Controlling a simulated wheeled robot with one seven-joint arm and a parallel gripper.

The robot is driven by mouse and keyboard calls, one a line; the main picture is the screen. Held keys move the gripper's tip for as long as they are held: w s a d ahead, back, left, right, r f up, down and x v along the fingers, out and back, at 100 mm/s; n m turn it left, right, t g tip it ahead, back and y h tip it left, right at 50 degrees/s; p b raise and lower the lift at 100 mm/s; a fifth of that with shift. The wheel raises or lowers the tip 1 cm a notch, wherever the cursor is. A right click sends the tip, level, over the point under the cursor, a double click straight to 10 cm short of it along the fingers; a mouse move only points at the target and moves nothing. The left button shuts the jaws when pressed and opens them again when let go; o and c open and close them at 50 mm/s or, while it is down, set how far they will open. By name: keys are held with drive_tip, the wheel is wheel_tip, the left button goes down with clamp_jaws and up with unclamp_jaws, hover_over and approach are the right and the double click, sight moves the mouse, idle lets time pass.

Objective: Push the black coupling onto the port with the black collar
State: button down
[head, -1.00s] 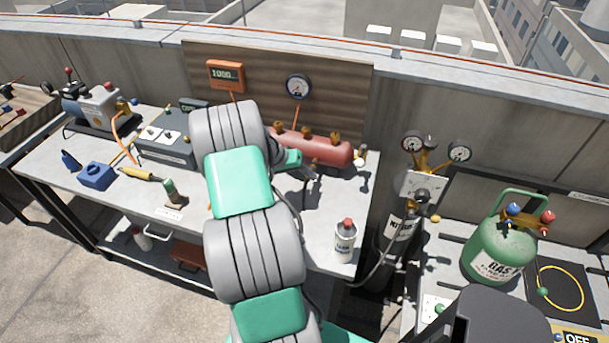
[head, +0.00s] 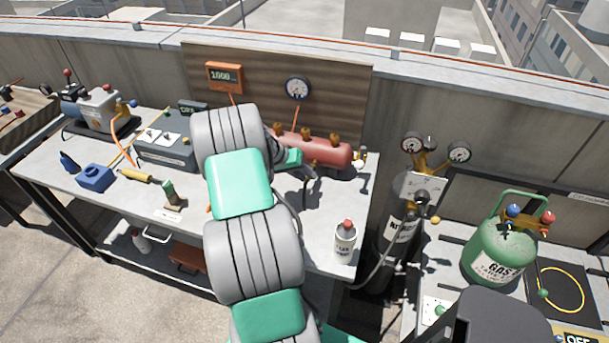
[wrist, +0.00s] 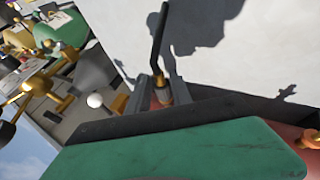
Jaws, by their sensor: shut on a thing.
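My gripper (wrist: 162,92) is shut on the black coupling (wrist: 159,79), between its two grey fingers in the wrist view. A black hose rises from the coupling. A brass fitting (wrist: 164,97) shows just below it, close to the red tank; I cannot tell whether the two are joined or only touching. In the head view, my gripper (head: 308,172) is in front of the red tank (head: 325,151), whose brass fittings stand on top. The black collar cannot be made out in either view, and my arm hides part of the tank.
A white bottle with a red cap (head: 345,242) stands at the bench's front right. A gauge (head: 298,88) and an orange display (head: 225,76) hang on the board behind. A gas cylinder with gauges (head: 422,185) stands right of the bench. Bare bench lies right of my gripper.

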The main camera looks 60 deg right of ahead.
drive_tip(key=c, duration=1.1)
unclamp_jaws()
drive_tip(key=shift+o, duration=0.2)
drive_tip(key=shift+s+a+p, duration=0.15)
drive_tip(key=shift+s+a, duration=0.05)
drive_tip(key=shift+a, duration=1.05)
drive_tip(key=shift+s+a+p, duration=0.2)
drive_tip(key=shift+a, duration=1)
drive_tip(key=shift+s+a+p, duration=0.15)
drive_tip(key=shift+s+a, duration=0.05)
drive_tip(key=shift+a, duration=1.05)
